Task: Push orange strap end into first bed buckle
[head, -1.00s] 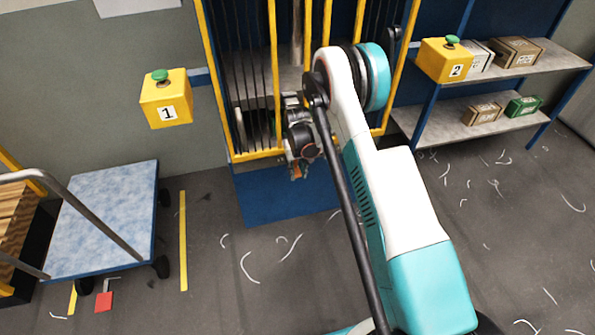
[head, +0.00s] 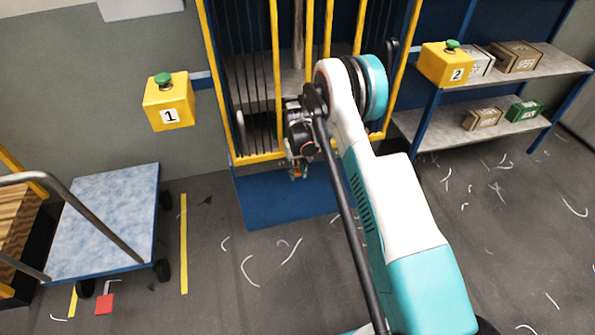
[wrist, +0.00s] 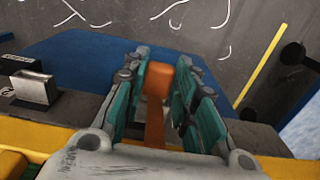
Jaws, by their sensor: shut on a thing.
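The orange strap end (wrist: 157,82) stands between the teal-padded fingers of my gripper (wrist: 160,95) in the wrist view. My gripper is shut on it, and an orange band runs down from the block toward the palm. A metal buckle (wrist: 33,86) with a slot-like top sits on a beam at the left of the wrist view, apart from the strap end. I cannot tell whether it is the first bed buckle. In the head view my gripper (head: 297,171) hangs at the front of the yellow-framed loom, and the buckle cannot be made out there.
A yellow rail (wrist: 40,133) crosses the wrist view below the fingers. A blue floor plate (head: 285,205) lies before the loom. Yellow button boxes (head: 169,104) and (head: 447,65) flank it. A cart (head: 105,220) stands left. White thread scraps lie on the floor.

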